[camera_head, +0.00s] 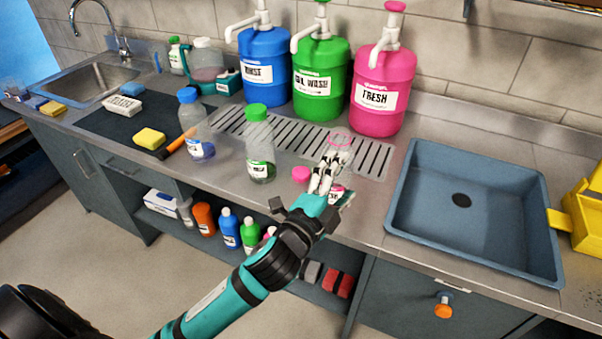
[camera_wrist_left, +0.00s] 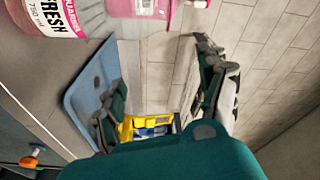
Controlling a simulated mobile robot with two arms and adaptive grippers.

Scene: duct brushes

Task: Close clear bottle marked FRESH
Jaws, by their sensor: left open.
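The clear bottle marked FRESH (camera_head: 337,192) stands on the counter in the head view, mostly hidden behind my left gripper (camera_head: 326,172). Its label also shows at the top left of the left wrist view (camera_wrist_left: 50,14), off to the side of the fingers. A pink cap (camera_head: 301,174) lies on the counter just left of the gripper. My left gripper is open and nothing shows between its fingers in the wrist view (camera_wrist_left: 160,78). My right gripper is not in view.
A clear bottle with a green cap (camera_head: 260,145) and one with a blue cap (camera_head: 194,125) stand to the left. Blue, green and pink (camera_head: 378,88) pump jugs line the wall. A blue basin (camera_head: 475,215) and yellow container (camera_head: 578,228) are at right.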

